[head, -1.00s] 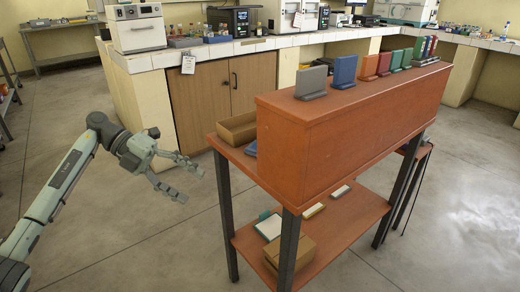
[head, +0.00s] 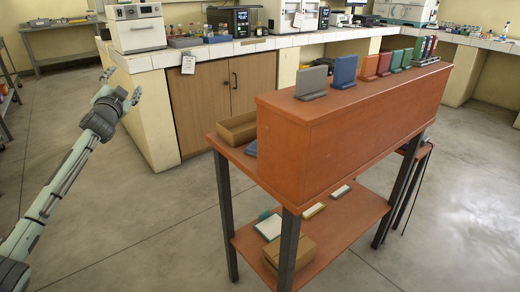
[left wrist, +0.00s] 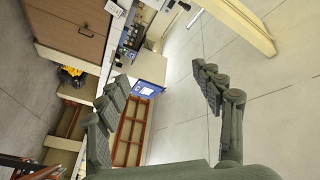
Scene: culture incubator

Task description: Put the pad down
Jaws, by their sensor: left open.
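A flat white pad with a teal edge (head: 269,227) lies on the lower shelf of the red-brown stand (head: 345,222), beside a cardboard box. I cannot tell for certain that it is the task's pad. My left gripper (head: 122,84) is open and empty, raised over the floor at the left, well away from the stand. In the left wrist view its two fingers (left wrist: 160,76) are spread wide with nothing between them. My right gripper is not in view.
An open cardboard tray (head: 236,130) sits on the stand's upper level. Several coloured upright pieces stand along its top. A cardboard box (head: 290,252) and small pale bars are on the lower shelf. A tiled bench (head: 160,62) runs behind. The floor at the left is clear.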

